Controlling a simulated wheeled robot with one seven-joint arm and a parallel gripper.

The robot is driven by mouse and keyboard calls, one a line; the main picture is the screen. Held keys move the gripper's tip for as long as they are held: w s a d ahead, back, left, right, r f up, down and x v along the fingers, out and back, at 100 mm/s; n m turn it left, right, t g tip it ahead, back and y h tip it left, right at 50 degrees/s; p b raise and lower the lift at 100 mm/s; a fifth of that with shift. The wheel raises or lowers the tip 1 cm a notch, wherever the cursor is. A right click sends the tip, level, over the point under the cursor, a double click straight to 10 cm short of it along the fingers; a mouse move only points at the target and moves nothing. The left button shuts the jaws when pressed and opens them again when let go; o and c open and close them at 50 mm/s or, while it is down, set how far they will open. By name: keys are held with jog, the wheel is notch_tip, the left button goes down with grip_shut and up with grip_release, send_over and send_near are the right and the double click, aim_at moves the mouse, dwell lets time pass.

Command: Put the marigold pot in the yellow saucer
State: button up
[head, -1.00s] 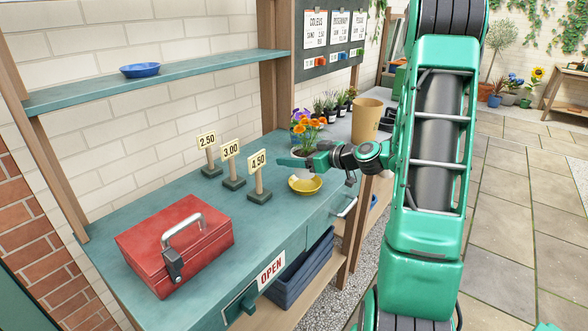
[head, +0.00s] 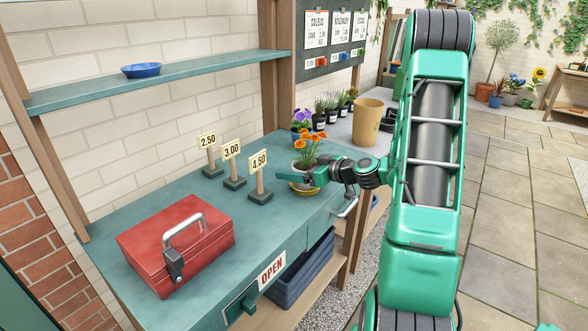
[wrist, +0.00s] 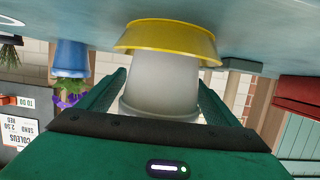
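The marigold pot (head: 301,171) is a pale grey-white pot with orange flowers, upright on the near part of the teal counter. The yellow saucer (head: 303,188) shows directly beneath it. In the wrist view, which is upside down, the pot (wrist: 162,80) stands between my two fingers. Its base is hidden by the rim of the saucer (wrist: 168,38), so it sits inside the rim; whether it touches the bottom cannot be seen.
Price signs (head: 260,178) stand just left of the pot. A red toolbox (head: 175,245) is at the front left. A purple-flowered blue pot (head: 297,134), black pots (head: 332,113) and a tan pot (head: 367,122) stand behind.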

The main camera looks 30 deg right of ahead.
jog(key=shift+r, duration=0.1)
jog(key=shift+r, duration=0.25)
jog(key=v, duration=1.2)
